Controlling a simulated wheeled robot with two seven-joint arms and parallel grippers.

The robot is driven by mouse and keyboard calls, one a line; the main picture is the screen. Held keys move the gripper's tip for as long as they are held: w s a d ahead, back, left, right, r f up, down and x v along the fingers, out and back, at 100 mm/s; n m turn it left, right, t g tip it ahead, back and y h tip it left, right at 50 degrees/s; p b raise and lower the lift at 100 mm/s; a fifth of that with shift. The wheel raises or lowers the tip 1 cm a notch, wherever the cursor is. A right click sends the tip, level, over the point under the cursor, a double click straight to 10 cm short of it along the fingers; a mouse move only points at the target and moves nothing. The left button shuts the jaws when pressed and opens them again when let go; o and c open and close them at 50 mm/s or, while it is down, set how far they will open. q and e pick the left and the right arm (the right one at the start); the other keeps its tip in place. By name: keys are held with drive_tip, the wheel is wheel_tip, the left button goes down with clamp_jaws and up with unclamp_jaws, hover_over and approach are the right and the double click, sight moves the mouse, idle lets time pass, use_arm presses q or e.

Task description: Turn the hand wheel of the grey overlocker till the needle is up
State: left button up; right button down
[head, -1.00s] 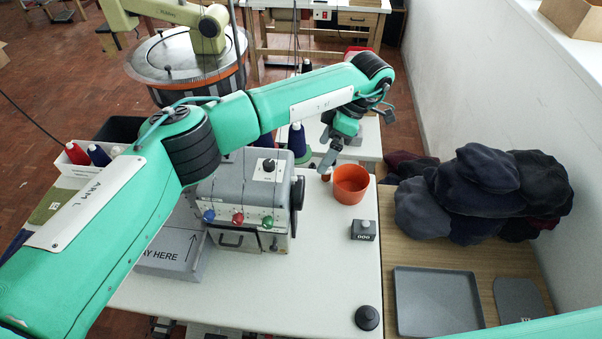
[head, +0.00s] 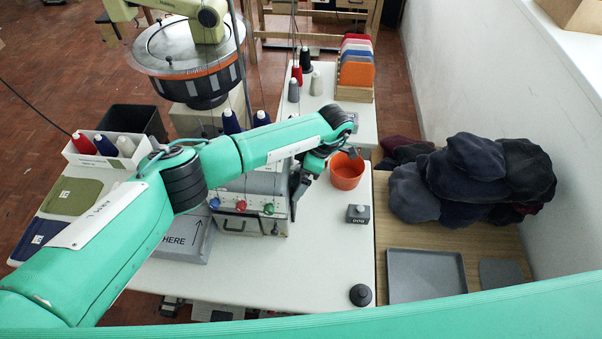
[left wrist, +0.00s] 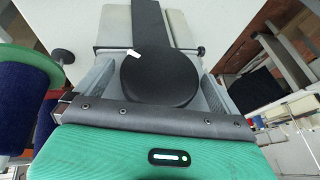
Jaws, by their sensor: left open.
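The grey overlocker (head: 253,222) stands on the white table, partly hidden behind my left arm, with red, green and blue knobs on its front. Its black hand wheel (left wrist: 160,78) fills the middle of the left wrist view as a round disc with a small white mark at its upper left. My left gripper (left wrist: 158,88) is open, one grey finger on each side of the wheel; I cannot tell whether they touch it. In the head view, my left gripper (head: 304,186) is at the machine's right side. I cannot make out the needle. My right gripper is out of view.
An orange bowl (head: 346,172) stands just right of my left gripper. A small grey counter box (head: 358,214) and a black knob (head: 360,295) sit nearer on the table. A grey tray (head: 427,277) and a heap of dark caps (head: 470,180) lie to the right.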

use_arm(q)
drive_tip(key=c, duration=0.9)
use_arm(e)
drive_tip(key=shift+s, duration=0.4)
use_arm(q)
drive_tip(key=shift+t, duration=0.3)
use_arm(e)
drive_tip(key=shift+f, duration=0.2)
use_arm(q)
drive_tip(key=shift+s+f+t+b, duration=0.1)
drive_tip(key=shift+t+b, duration=0.6)
drive_tip(key=shift+b, duration=0.25)
drive_tip(key=t+b, duration=0.1)
drive_tip(key=b, duration=0.1)
drive_tip(key=t+b, duration=0.1)
drive_tip(key=b, duration=0.1)
drive_tip(key=n+t+h+b, duration=0.1)
drive_tip(key=b, duration=0.1)
drive_tip(key=shift+s+f+t, duration=0.15)
drive_tip(key=shift+s+t, duration=0.1)
drive_tip(key=shift+t, duration=0.05)
drive_tip(key=shift+s+t+b, duration=0.1)
drive_tip(key=shift+t+b, duration=0.4)
drive_tip(key=shift+b, duration=0.5)
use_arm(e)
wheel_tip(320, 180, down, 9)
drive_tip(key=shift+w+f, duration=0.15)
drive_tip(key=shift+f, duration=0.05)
use_arm(q)
drive_tip(key=shift+r, duration=0.25)
